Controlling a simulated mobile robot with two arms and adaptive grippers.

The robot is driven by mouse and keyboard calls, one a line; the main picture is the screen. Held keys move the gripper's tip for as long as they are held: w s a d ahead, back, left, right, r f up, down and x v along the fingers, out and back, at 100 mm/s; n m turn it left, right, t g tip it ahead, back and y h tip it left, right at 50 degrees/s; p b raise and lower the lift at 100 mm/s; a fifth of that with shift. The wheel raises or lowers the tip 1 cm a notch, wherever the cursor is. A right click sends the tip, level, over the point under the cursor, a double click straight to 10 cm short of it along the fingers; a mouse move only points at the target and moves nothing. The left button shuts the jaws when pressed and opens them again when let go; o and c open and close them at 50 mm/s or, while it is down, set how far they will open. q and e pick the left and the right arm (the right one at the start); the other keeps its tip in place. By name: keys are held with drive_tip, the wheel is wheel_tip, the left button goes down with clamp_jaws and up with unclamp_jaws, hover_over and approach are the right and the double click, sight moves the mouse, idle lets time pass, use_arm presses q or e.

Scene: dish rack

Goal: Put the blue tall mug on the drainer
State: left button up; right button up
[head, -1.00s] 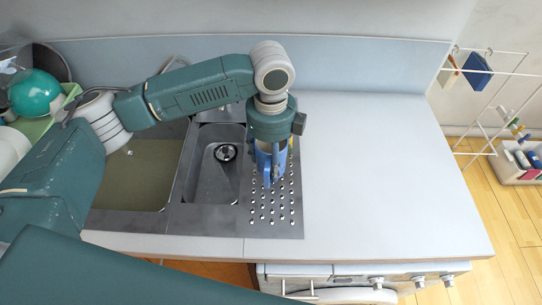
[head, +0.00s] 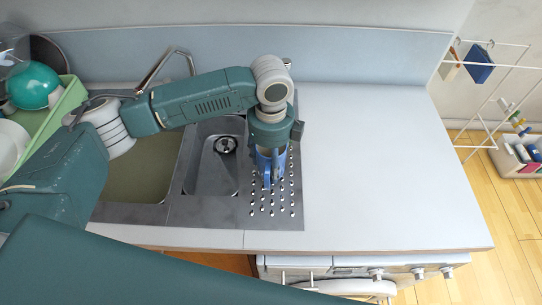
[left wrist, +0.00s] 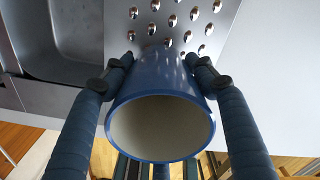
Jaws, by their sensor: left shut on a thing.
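The blue tall mug (head: 279,163) is at the upper part of the drainer (head: 272,216), the steel area with raised bumps right of the small sink bowl. In the left wrist view the mug (left wrist: 160,90) has its open mouth and pale inside facing the camera and its base toward the bumps. My left gripper (head: 272,182) points down from above, with its fingers on both sides of the mug, shut on it. The mug's base is hidden, so I cannot tell whether it touches the drainer. My right gripper is out of view.
A large sink basin (head: 145,165) and a small bowl (head: 215,165) lie left of the drainer, with a faucet (head: 165,68) behind. A green dish rack (head: 65,105) with dishes stands at the far left. The white counter (head: 380,170) to the right is clear.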

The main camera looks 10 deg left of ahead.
use_arm(q)
drive_tip(key=shift+f, duration=0.2)
idle(0.3)
drive_tip(key=shift+f, duration=0.55)
drive_tip(key=shift+f, duration=0.25)
drive_tip(key=o, duration=1.5)
wheel_tip(320, 180, up, 12)
drive_tip(key=shift+r, duration=0.1)
